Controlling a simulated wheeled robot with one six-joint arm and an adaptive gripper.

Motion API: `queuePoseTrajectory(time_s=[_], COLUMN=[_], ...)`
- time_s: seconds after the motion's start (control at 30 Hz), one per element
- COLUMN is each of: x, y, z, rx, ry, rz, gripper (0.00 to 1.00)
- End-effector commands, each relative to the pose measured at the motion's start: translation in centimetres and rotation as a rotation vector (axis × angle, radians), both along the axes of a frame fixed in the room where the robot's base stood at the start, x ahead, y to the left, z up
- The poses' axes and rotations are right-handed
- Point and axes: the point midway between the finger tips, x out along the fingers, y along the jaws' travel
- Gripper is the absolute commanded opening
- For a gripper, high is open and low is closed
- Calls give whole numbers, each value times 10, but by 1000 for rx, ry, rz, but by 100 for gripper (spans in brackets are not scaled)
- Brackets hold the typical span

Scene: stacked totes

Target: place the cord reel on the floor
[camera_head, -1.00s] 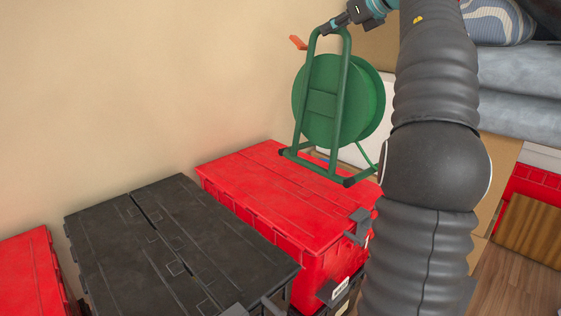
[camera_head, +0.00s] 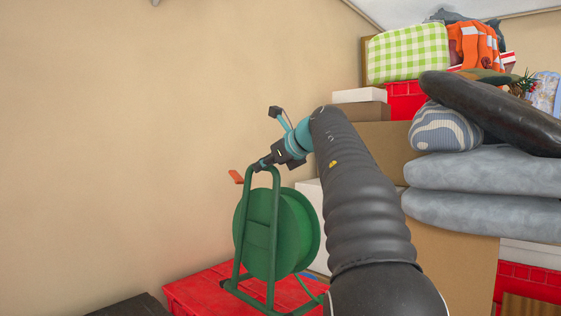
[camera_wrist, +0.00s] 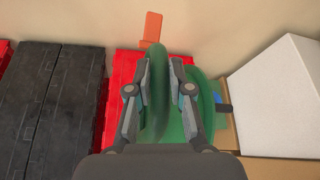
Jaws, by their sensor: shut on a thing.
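The green cord reel (camera_head: 262,235) has a round drum in a tubular frame with an orange handle piece (camera_head: 236,176). My gripper (camera_head: 262,166) is shut on the top bar of its frame. The reel hangs upright in front of the wall, over the red tote (camera_head: 190,291); I cannot tell whether its feet touch the lid. In the wrist view the frame bar runs between both fingers of my gripper (camera_wrist: 160,75), with the drum of the cord reel (camera_wrist: 205,108) behind. The floor does not show in the current frames, apart from perhaps a brown patch at the lower right.
Black totes (camera_wrist: 62,95) stand left of the red tote. A white box (camera_wrist: 275,95) is close on the right of the reel. Cardboard boxes (camera_head: 450,265), grey cushions (camera_head: 480,190) and other goods are stacked high on the right. The wall (camera_head: 110,130) stands behind.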

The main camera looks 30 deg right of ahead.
Motion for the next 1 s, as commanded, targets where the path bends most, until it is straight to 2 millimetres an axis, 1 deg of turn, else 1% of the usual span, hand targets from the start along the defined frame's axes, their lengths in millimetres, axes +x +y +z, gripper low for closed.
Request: queuePoseTrajectory(time_s=[0.03,0.1,0.27,0.37,0.7,0.8,1.0], x=[1,4,7,8,8,8,9], y=[7,12,18,19,17,14,13], z=[0,-3,-6,-10,-47,-53,-56], rx=[-2,-3,-2,-2,-1,-2,-2], ry=[-10,-10,-11,-10,-5,1,5], rz=[1,0,-2,-2,-3,-6,-8], gripper=[0,0,0,0,0,0,0])
